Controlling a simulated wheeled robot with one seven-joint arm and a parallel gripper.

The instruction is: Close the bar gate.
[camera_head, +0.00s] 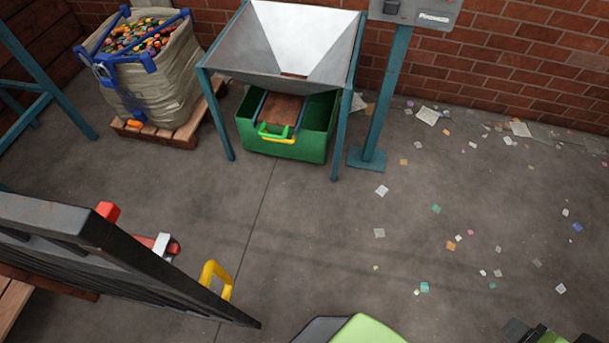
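A dark grey barred panel, which looks like the bar gate (115,255), runs from the left edge toward the bottom centre and is seen steeply from above. A yellow loop handle (217,278) shows by its near right end. A red and pale metal fitting (163,246) and a red block (108,211) show at its far side. I cannot tell how far the gate stands from its closed position. Green and dark parts at the bottom edge look like parts of my arm. No gripper fingers are visible.
A metal hopper (285,45) on teal legs stands over a green bin (305,153) at the back wall. A full bulk bag (150,75) sits on a pallet (175,133). A teal post (385,100) stands right of the hopper. Scraps litter the otherwise open floor on the right.

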